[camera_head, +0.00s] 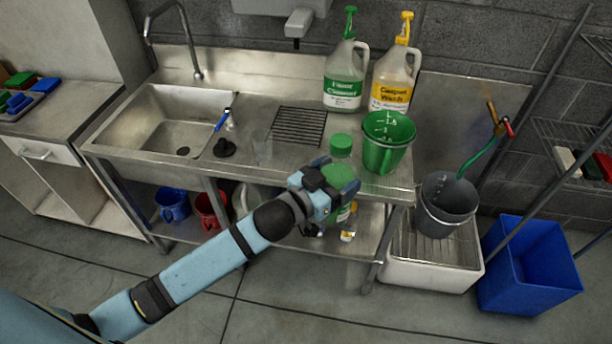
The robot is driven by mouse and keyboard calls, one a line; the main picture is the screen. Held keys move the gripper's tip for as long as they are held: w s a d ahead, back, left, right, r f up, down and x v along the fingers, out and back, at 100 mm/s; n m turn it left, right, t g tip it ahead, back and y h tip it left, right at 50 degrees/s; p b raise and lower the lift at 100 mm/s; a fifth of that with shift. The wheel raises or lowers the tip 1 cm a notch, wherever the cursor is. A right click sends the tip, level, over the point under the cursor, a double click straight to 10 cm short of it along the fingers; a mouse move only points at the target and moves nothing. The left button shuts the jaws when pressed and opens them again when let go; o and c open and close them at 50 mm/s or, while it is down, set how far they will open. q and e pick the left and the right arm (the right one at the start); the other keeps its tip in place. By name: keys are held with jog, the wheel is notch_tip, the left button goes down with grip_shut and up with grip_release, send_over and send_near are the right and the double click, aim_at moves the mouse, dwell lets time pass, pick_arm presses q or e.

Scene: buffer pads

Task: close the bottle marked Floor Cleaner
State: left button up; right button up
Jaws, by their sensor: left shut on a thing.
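A large white jug (343,92) with a green label reading Floor Cleaner and a green pump top (350,22) stands at the back of the steel counter. A smaller bottle with a green cap (341,143) is at the counter's front edge. The cap sits at the top of this bottle; I cannot tell how tight it is. My left gripper (338,182) is shut around the green part of the small bottle, below the cap. The gripper hides most of its label, so I cannot read it. My right gripper is not in view.
A jug with a yellow label (393,90) stands beside the Floor Cleaner jug. A green measuring pitcher (386,150) is close right of the small bottle. The sink (175,120) is left. A grey bucket (447,205) and blue bin (528,275) stand right.

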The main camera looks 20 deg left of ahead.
pick_arm(q)
jog(key=w+d+m+g+h, duration=0.2)
jog(key=d+h, duration=0.1)
jog(key=d, duration=0.2)
jog(key=shift+w+d+r, duration=0.2)
jog(key=shift+d+r, duration=0.05)
